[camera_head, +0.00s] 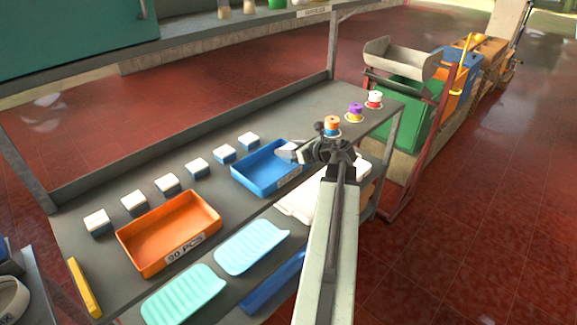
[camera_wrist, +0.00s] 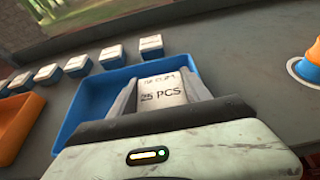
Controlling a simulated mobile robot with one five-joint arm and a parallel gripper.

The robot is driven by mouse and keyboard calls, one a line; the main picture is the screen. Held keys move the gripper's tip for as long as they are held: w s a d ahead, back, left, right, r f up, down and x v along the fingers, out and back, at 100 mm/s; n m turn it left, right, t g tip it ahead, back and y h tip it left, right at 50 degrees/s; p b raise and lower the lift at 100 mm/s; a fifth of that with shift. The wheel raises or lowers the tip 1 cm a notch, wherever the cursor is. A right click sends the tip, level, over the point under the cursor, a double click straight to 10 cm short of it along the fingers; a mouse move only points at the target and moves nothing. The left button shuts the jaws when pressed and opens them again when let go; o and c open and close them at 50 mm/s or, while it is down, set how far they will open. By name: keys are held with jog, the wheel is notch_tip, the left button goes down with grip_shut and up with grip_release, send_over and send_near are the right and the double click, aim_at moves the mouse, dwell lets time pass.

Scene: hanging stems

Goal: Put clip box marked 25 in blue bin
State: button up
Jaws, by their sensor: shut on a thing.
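The blue bin (camera_head: 262,172) is an open tray on the grey bench, right of the orange bin. In the wrist view its blue rim (camera_wrist: 88,92) shows beyond and left of my gripper (camera_wrist: 165,95). My gripper also shows in the head view (camera_head: 290,151), at the bin's right end. It is shut on a white-topped clip box (camera_wrist: 163,90), whose top reads "25 PCS", though the number is not sharp. The box is over or inside the bin's right part; its height above the floor of the bin cannot be told.
A row of white-topped clip boxes (camera_head: 167,184) stands behind the bins. An orange bin (camera_head: 168,235) marked "90 PCS" is at left. Two teal trays (camera_head: 250,247) lie in front. Small coloured spools (camera_head: 355,112) stand at right.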

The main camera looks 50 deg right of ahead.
notch_tip(320, 180, down, 4)
jog(key=b, duration=0.4)
jog(key=shift+r, duration=0.25)
jog(key=shift+f, duration=0.15)
jog(key=o, duration=1.4)
jog(key=shift+c, duration=0.2)
